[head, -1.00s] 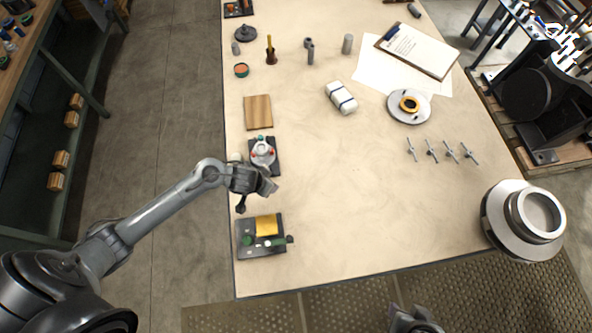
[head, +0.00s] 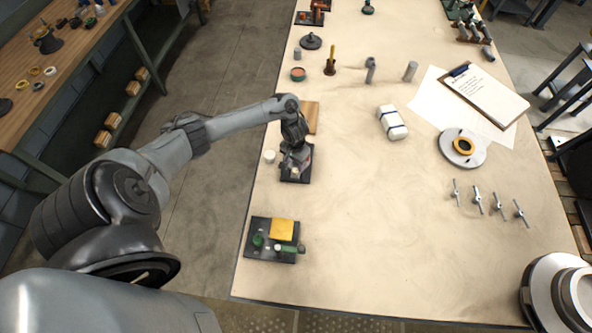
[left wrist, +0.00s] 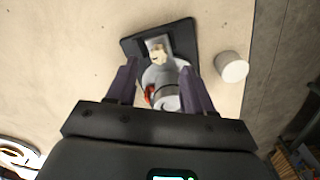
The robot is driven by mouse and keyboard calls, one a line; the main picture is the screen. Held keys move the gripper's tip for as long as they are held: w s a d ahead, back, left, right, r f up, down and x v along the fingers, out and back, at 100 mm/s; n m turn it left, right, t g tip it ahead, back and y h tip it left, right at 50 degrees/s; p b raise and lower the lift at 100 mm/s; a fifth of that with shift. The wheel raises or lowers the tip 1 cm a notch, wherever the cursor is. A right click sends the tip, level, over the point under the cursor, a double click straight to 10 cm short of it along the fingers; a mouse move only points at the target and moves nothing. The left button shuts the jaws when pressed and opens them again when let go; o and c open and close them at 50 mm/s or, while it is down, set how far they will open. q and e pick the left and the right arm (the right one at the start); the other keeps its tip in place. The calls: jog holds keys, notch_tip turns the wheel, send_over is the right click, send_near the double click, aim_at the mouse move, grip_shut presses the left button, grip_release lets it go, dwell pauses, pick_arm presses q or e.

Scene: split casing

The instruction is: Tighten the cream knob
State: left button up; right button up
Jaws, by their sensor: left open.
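A split casing (left wrist: 160,82) sits on a dark base plate (left wrist: 183,38) near the table's left edge. In the left wrist view a cream knob (left wrist: 158,56) shows on its upper end, with a red part on its side. My left gripper (left wrist: 159,68) is open, with its fingers on either side of the casing near the knob; I cannot tell whether they touch it. In the head view the left gripper (head: 295,161) hangs over the base plate (head: 300,178) and hides most of the casing. My right gripper is not in view.
A wooden block (head: 312,117) lies behind. A black tray with a yellow block (head: 282,229) lies in front.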

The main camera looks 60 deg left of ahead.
aim_at(295, 170)
pick_arm(q)
jog(key=shift+f+b, duration=0.5)
jog(key=shift+f, duration=1.85)
grip_shut()
